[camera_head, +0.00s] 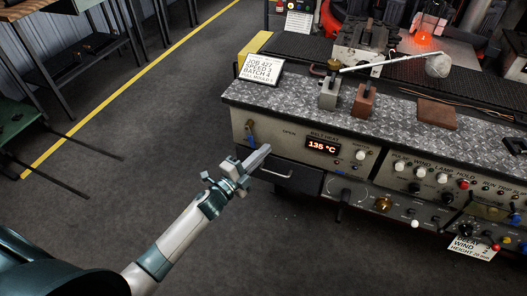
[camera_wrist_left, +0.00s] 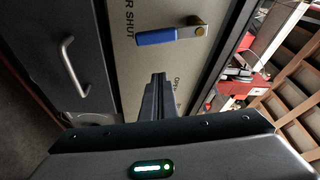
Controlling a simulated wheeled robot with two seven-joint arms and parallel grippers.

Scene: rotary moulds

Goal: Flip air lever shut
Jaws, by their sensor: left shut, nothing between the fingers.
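The air lever (camera_head: 250,132) is a small lever with a blue grip on the left end of the machine's front panel, left of the word OPEN. In the left wrist view its blue grip (camera_wrist_left: 157,38) extends left from a metal pivot, near the partly visible lettering "R SHUT". My left gripper (camera_head: 264,152) is shut and empty, just below and right of the lever in the head view. In the wrist view its closed fingertips (camera_wrist_left: 158,78) point at the panel, apart from the blue grip. My right gripper is out of view.
A drawer-like front with a bar handle (camera_head: 276,174) is beside my left gripper; the handle also shows in the wrist view (camera_wrist_left: 73,66). The belt heat display (camera_head: 322,147) reads 135 °C. A job card (camera_head: 261,69) stands on the metal top. Open floor lies left.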

